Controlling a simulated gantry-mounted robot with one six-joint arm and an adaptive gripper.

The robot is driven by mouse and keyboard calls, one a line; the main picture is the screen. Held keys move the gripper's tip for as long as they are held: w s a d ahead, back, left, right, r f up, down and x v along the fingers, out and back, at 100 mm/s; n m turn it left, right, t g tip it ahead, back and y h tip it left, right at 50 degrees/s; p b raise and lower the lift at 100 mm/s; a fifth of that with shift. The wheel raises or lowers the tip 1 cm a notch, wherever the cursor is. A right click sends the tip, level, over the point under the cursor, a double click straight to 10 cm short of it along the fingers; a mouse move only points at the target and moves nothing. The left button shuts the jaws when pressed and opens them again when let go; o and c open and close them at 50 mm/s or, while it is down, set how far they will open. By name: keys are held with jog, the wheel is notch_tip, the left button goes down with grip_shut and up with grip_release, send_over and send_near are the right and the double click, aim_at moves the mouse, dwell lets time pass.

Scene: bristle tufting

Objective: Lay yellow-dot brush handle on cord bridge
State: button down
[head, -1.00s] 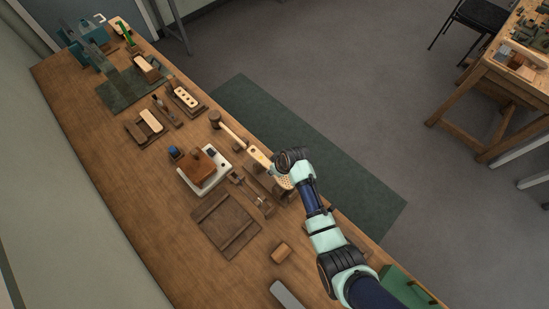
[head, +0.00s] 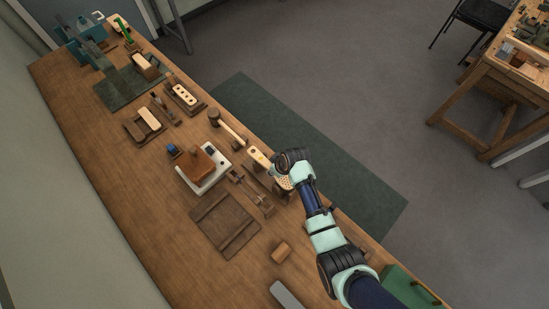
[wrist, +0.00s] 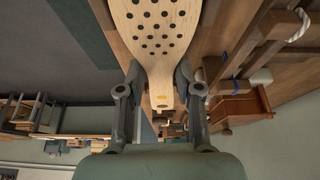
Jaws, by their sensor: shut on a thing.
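The yellow-dot brush handle (wrist: 160,30) is pale wood with a paddle full of dark holes. A yellow dot shows on its narrow end near the bottom of the wrist view. My gripper (wrist: 158,78) is shut on the handle's neck, one finger on each side. In the head view my gripper (head: 288,162) covers the middle of the handle, with the narrow end (head: 258,157) showing up and left. What looks like the cord bridge (head: 254,192), a dark wooden frame, stands left of and below the handle. Its posts and white cord (wrist: 300,24) show at the right of the wrist view. I cannot tell the handle's height above the bench.
A mallet (head: 231,130) lies up and left of the handle. A white tray (head: 222,167) with a brown block, a flat wooden board (head: 225,226) and a small wood block (head: 281,251) are on the bench. A green box (head: 405,290) stands at the near end. The bench's left side is mostly clear.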

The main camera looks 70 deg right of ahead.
jog(key=shift+f, duration=0.5)
dwell(0.6)
jog(key=c, duration=0.7)
grip_release()
jog(key=shift+o, duration=0.3)
jog(key=o, duration=0.4)
jog(key=shift+c, duration=0.2)
jog(key=p+v, duration=0.8)
jog(key=shift+r+p, duration=0.15)
jog(key=shift+p, duration=0.2)
